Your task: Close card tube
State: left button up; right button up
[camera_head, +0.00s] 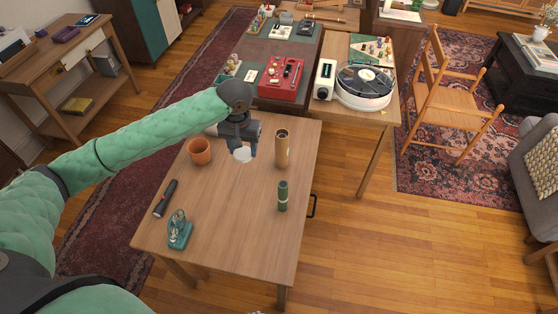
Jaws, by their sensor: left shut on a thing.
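The card tube (281,149) is a tall brown cylinder standing upright on the wooden table, its top end dark and apparently open. My left gripper (242,146) is above the table, a short way left of the tube and apart from it. It is shut on a small round white cap (243,155), which shows below the fingers. The fingers hide part of the cap. My right gripper is not in view.
The table's front middle is clear.

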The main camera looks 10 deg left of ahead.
aim_at(281, 145)
jog(key=k+j+z, duration=0.15)
jog(key=j, duration=0.25)
jog(key=j+z, duration=0.15)
jog(key=j, duration=0.25)
jog(key=k+j+z, duration=0.15)
jog(key=j, duration=0.25)
jog(key=k+j+z, duration=0.15)
jog(key=j, duration=0.2)
jog(key=k+j+z, duration=0.1)
jog(key=k+j, duration=0.15)
jog(key=k+j+z, duration=0.1)
jog(key=j, duration=0.3)
jog(key=j+z, duration=0.15)
jog(key=j, duration=0.25)
jog(key=k+j+z, duration=0.1)
jog(key=j, duration=0.25)
jog(key=k+j+z, duration=0.15)
jog(key=j, duration=0.25)
jog(key=k+j+z, duration=0.1)
jog(key=j, duration=0.25)
jog(key=k+j+z, duration=0.15)
jog(key=j+z, duration=0.35)
jog(key=j, duration=0.8)
jog(key=j+z, duration=0.4)
jog(key=j, duration=0.8)
jog(key=j+z, duration=0.25)
jog(key=j, duration=0.55)
jog(key=j+z, duration=0.25)
jog(key=j, duration=0.6)
jog(key=i, duration=0.05)
